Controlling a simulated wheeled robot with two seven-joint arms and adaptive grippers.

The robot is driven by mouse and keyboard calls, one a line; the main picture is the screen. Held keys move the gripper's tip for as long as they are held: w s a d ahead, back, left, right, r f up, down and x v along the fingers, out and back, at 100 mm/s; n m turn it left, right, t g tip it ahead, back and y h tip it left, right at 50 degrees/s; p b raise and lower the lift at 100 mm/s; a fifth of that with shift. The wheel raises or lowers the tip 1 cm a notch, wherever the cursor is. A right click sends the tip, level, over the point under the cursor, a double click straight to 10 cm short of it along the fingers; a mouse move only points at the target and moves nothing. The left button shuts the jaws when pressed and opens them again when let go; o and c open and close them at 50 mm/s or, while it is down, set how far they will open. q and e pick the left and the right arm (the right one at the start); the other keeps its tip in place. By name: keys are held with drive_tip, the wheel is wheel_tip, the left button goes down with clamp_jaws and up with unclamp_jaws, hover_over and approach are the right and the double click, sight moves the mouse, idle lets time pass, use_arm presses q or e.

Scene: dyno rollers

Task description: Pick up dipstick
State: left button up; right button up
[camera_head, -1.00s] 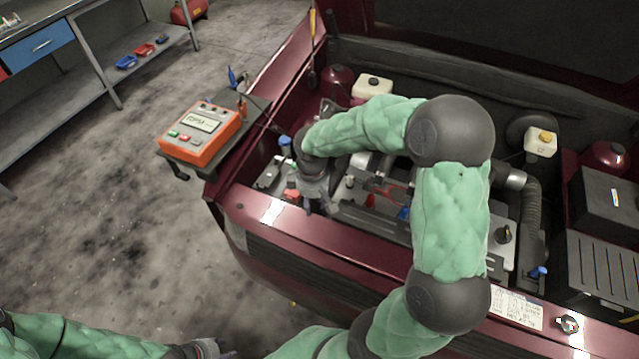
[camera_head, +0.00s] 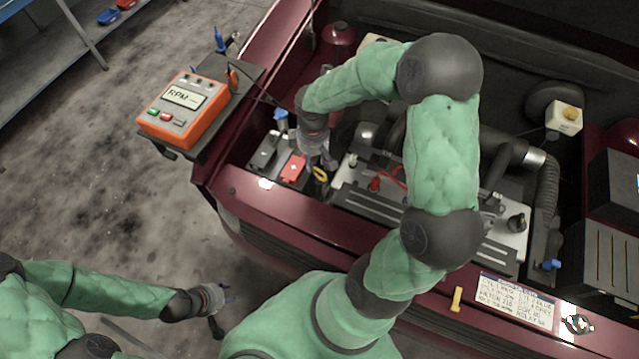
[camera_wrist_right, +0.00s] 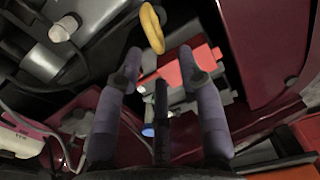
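The dipstick shows as a yellow loop handle (camera_head: 320,173) beside the red battery cover, near the front edge of the engine bay. Its shaft is hidden. My right gripper (camera_head: 322,164) hangs over the bay just behind the loop. In the right wrist view the loop (camera_wrist_right: 152,28) lies beyond the fingertips, within the gap between them. The fingers of the right gripper (camera_wrist_right: 162,68) are apart, with nothing held. My left gripper (camera_head: 224,290) is low over the floor in front of the car, far from the loop; its finger opening is unclear.
The battery with its red cover (camera_head: 292,168) and a blue cap (camera_head: 281,114) are close to my right gripper. An orange RPM meter (camera_head: 184,108) sits on a side shelf. The engine cover (camera_head: 400,215) lies right of the loop.

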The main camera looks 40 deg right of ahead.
sight(314, 168)
wheel_tip(314, 168, down, 5)
drive_tip(key=shift+f+b, duration=0.1)
drive_tip(key=shift+b, duration=1.05)
clamp_jaws()
